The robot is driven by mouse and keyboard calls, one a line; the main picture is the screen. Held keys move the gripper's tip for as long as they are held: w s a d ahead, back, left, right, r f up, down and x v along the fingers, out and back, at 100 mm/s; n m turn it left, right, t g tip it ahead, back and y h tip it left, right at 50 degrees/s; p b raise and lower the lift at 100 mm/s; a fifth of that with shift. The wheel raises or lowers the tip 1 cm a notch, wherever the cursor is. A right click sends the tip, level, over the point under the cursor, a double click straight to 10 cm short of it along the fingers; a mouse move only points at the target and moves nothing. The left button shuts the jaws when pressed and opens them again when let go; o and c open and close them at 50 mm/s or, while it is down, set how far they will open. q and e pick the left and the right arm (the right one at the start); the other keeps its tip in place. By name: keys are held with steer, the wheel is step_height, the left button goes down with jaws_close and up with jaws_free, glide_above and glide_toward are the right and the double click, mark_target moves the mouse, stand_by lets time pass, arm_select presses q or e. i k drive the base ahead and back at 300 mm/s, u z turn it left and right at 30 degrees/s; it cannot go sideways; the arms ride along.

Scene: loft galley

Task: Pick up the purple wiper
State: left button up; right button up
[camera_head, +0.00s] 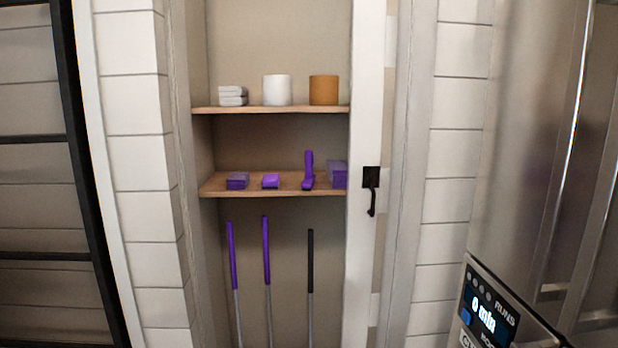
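Several purple things lie on the lower wooden shelf of an open closet. An upright purple handled tool (308,168) with a wider foot stands right of the shelf's middle and looks most like the wiper. To its left are a small purple block (270,181) and a darker purple block (237,181). A purple box (338,174) is at its right, partly hidden by the door frame. I cannot tell for sure which one is the wiper. Neither of my grippers is in view.
The upper shelf (270,109) holds folded white cloths (233,96), a white roll (277,90) and an orange-brown roll (323,90). Below stand two purple-handled poles (266,250) and a black-handled pole (310,260). A white door edge with a black handle (371,190) borders the right. A steel appliance (530,150) stands far right.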

mark_target(307, 184)
steer(key=u, duration=0.55)
steer(key=i, duration=1.2)
